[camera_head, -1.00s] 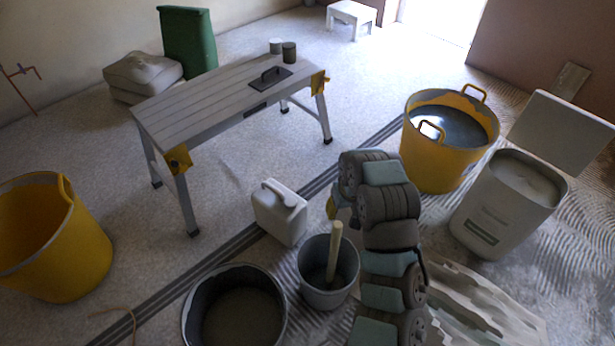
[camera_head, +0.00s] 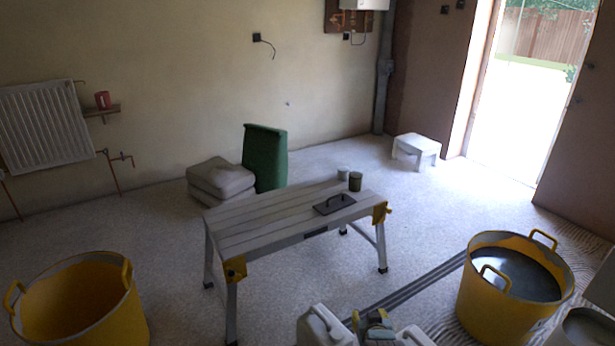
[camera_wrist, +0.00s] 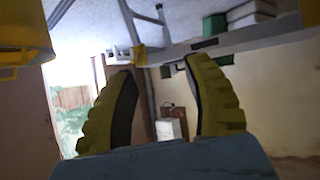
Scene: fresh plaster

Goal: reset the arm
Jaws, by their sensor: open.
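My gripper (camera_head: 370,319) shows at the bottom edge of the head view, just in front of the work bench. Its yellow fingertips stand apart with nothing between them. In the wrist view the two ribbed yellow fingers of my gripper (camera_wrist: 160,68) are spread wide and empty. That view is upside down, with the floor at the top and the wall and doorway beyond the fingers. Most of my arm is cut off by the lower edge of the head view.
The grey work bench (camera_head: 262,222) carries a trowel (camera_head: 335,204) and two small cans. A yellow tub (camera_head: 80,305) stands left, and another with grey contents (camera_head: 512,285) stands right. Floor behind the bench is mostly clear.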

